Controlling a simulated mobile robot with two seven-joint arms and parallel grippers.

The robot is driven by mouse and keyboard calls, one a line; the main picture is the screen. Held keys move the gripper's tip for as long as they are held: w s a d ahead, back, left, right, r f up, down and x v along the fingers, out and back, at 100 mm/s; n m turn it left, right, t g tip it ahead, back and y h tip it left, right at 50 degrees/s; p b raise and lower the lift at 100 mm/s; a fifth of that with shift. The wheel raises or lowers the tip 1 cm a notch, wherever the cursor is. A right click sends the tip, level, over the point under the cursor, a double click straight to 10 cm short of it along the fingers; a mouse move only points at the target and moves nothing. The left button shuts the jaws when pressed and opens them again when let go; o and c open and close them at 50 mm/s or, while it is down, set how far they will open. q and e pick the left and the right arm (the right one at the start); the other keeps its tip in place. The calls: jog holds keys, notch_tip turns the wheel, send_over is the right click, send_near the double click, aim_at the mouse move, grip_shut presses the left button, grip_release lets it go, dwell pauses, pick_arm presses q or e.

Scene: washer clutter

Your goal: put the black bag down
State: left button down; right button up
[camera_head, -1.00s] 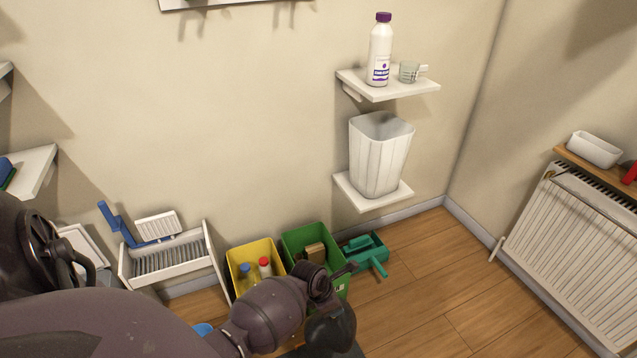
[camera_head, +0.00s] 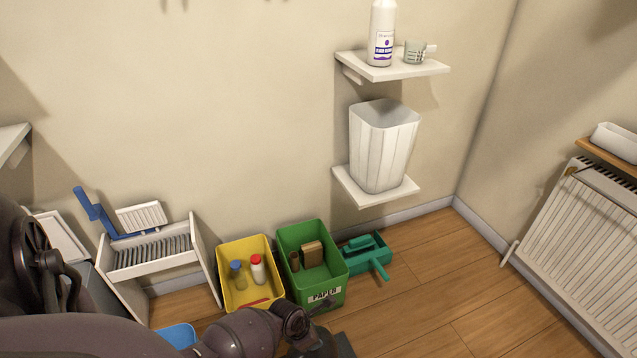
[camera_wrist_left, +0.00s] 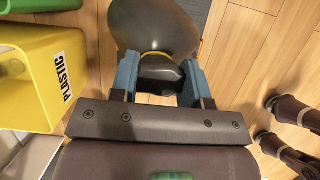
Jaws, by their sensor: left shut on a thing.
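The black bag (camera_wrist_left: 155,28) is dark and rounded, with a yellow band at its neck. In the left wrist view my left gripper (camera_wrist_left: 160,82) has its two blue fingers shut on the gathered neck of the bag, and the bag hangs beyond the fingertips. In the head view my left arm comes in along the bottom edge, and its wrist hides the fingers. Only a dark part of the bag (camera_head: 318,346) shows there, at the bottom edge. Whether the bag touches the floor cannot be told. My right gripper is not identifiable in these views.
A yellow bin (camera_head: 229,262) with bottles and a green PAPER bin (camera_head: 332,276) stand by the wall. A white bin (camera_head: 382,150) stands on a low wall shelf. The wooden floor (camera_head: 455,285) at right is clear, before the radiator (camera_head: 575,250).

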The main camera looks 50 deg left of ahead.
aim_at(312, 354)
pick_arm(q)
jog(key=shift+s+f, duration=0.1)
jog(key=shift+f, duration=0.85)
jog(key=shift+w+f+b, duration=0.2)
jog(key=shift+f+b, duration=0.2)
jog(key=shift+b, duration=0.15)
jog(key=f+b, duration=0.2)
jog(key=f, duration=0.1)
jog(key=shift+s+f, duration=0.15)
jog(key=shift+s, duration=0.05)
jog(key=shift+f, duration=0.3)
jog(key=shift+w+f, duration=0.1)
jog(key=shift+w, duration=0.2)
pick_arm(e)
jog(key=shift+s+d+f+m+t, duration=0.1)
jog(key=shift+d+f+m+t, duration=0.3)
jog(key=shift+t, duration=0.4)
jog(key=shift+r, duration=0.1)
